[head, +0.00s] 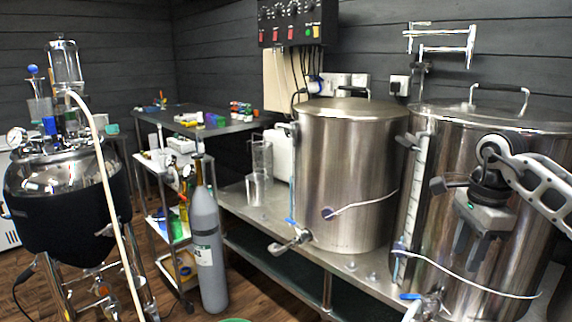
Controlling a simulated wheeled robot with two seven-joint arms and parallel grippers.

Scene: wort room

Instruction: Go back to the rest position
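My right gripper (473,250) hangs at the right of the head view, in front of the large steel kettle (540,240) at the right. Its two dark fingers point down with a gap between them, and nothing shows between them. My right arm comes in from the right edge. I cannot tell whether the gripper touches the kettle. My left gripper is not in view.
A second steel kettle (345,180) stands on the steel bench (262,215). A grey gas cylinder (207,245) stands on the floor before a white shelf cart (165,225). A dark-jacketed vessel (65,195) stands at left. A control box (298,22) hangs above.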

